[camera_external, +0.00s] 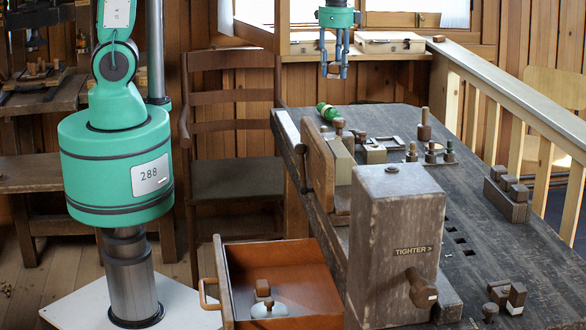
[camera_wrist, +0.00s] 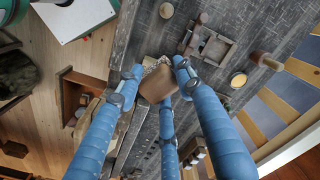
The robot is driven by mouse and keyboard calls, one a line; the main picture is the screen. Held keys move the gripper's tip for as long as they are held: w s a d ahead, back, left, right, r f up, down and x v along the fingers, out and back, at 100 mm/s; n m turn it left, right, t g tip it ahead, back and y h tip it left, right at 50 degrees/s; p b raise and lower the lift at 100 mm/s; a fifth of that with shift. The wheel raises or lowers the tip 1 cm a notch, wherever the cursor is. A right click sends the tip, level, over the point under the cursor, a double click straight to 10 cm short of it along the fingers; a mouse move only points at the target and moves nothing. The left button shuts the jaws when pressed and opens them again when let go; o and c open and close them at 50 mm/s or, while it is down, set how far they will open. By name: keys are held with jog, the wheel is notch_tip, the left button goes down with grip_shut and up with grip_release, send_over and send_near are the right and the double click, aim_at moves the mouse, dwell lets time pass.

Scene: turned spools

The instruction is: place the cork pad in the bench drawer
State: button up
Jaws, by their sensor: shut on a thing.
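My gripper (camera_external: 334,68) hangs high above the far end of the workbench, its blue fingers pointing down. It is shut on a small brown block with a speckled, cork-like face, which I take for the cork pad (camera_wrist: 157,82). The pad shows in the external view (camera_external: 333,69) as a small brown bit between the fingertips. The bench drawer (camera_external: 312,278) is pulled open at the bench's near left, well below and nearer the camera than my gripper. A small brown block (camera_external: 263,289) and a pale rounded piece (camera_external: 270,310) are in it.
The dark bench top (camera_external: 500,238) holds a tall wooden vise block (camera_external: 392,235), a green-ended tool (camera_external: 327,111) and several small wooden pieces. A chair (camera_external: 235,180) stands left of the bench. A railing (camera_external: 520,105) runs along the right. Air around my gripper is clear.

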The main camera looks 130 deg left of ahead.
jog(key=w+d+m, duration=0.3)
jog(key=w+d, duration=0.3)
jog(key=d, duration=0.5)
jog(key=m, duration=0.9)
send_over(259, 268)
jog(key=w+d, duration=0.4)
notch_tip(259, 268, down, 30)
jog(key=shift+s+d+f, duration=0.15)
jog(key=shift+s+f, duration=0.1)
jog(key=shift+f, duration=0.15)
jog(key=shift+f+b, duration=0.65)
jog(key=shift+f, duration=2.45)
jog(key=shift+f+b, duration=0.4)
jog(key=shift+f, duration=1.5)
